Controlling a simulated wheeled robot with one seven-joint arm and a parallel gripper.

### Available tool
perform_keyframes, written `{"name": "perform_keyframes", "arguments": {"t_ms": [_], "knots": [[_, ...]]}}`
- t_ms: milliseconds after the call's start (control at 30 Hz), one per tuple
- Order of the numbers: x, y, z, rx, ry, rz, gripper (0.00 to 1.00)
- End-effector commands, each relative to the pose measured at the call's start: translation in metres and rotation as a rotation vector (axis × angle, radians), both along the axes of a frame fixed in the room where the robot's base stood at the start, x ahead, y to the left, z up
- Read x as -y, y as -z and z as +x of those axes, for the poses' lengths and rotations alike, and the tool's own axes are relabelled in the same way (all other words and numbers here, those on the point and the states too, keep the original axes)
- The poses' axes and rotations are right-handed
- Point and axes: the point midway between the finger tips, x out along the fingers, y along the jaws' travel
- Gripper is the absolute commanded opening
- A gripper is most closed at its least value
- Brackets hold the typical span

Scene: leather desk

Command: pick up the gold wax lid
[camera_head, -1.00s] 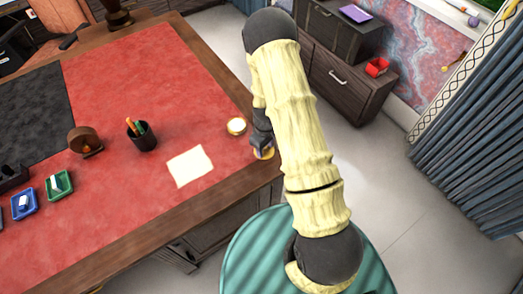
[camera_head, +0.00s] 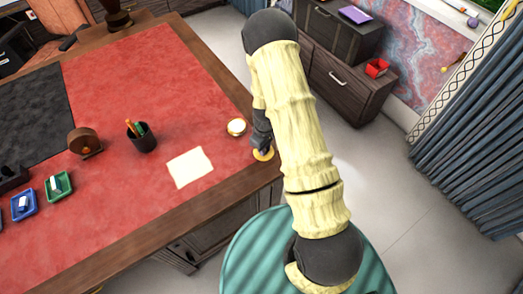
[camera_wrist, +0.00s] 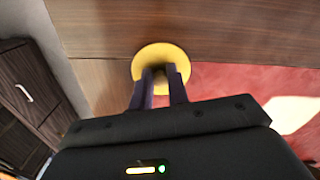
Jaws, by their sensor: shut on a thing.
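The gold wax lid (camera_head: 264,155) is a thin round gold disc near the right edge of the desk in the head view. In the wrist view the lid (camera_wrist: 161,52) shows as a gold disc between and beyond the fingertips. My gripper (camera_wrist: 160,76) is shut on it. In the head view my gripper (camera_head: 262,146) is partly hidden behind my arm. The lid is over the wooden border of the desk; how high it is above the wood I cannot tell.
A small round gold-rimmed tin (camera_head: 236,127) stands just left of my gripper. A cream paper (camera_head: 189,168) lies on the red leather desk top (camera_head: 110,205). A black pen cup (camera_head: 142,140) and a brown wooden object (camera_head: 84,141) stand farther left. The front right of the red surface is clear.

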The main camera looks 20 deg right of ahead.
Motion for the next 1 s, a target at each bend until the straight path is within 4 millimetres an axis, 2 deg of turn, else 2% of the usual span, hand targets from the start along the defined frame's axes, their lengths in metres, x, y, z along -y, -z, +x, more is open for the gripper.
{"name": "perform_keyframes", "arguments": {"t_ms": [133,267,600,700,1000], "knots": [[0.0,-0.007,0.001,0.003,-0.001,-0.001,0.0],[-0.001,-0.023,0.001,0.005,-0.002,0.0,0.0],[-0.001,-0.082,0.001,0.005,-0.002,0.0,0.0],[0.0,-0.093,0.001,0.004,-0.001,0.0,0.0],[0.0,-0.1,0.0,0.0,-0.001,0.0,0.0]]}}
